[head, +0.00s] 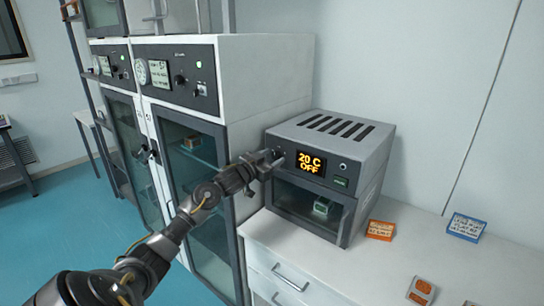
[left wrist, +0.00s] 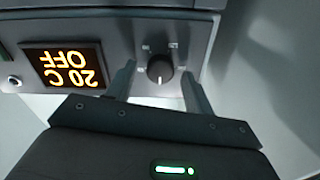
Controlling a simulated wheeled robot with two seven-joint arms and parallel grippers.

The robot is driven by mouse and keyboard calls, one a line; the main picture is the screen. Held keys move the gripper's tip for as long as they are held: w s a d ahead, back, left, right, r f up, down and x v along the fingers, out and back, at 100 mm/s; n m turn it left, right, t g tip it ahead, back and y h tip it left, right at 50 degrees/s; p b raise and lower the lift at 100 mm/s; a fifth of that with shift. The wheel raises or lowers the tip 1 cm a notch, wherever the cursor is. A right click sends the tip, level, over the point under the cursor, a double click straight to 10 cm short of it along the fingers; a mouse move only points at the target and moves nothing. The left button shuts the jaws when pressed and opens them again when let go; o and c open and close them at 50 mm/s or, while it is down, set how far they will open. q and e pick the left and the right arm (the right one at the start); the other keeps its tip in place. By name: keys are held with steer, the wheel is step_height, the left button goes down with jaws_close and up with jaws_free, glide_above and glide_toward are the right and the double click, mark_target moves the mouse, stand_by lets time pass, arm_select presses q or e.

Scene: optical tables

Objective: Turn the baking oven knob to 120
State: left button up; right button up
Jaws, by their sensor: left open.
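The baking oven (head: 335,135) is a small grey box on the white counter; its display (head: 310,162) reads "20 C OFF". The same display is upside down in the left wrist view (left wrist: 64,68). The black round knob (left wrist: 160,68) with a white pointer line sits beside the display, with small marks around it. In the head view, my left gripper is at the front panel's left end and largely covers the knob. My left gripper (left wrist: 157,72) is open, its two fingers on either side of the knob, with gaps showing. My right gripper is not in view.
Tall white cabinets (head: 265,80) with glass doors stand just left of the oven. An orange box (head: 380,230) and a blue box (head: 465,227) lie on the counter (head: 440,260) to the right. A small green item (head: 322,206) shows behind the oven's glass.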

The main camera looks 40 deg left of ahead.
arm_select(q)
steer(key=shift+w, duration=0.2)
steer(key=c, duration=1)
steer(key=shift+o, duration=0.2)
steer(key=shift+m, duration=0.3)
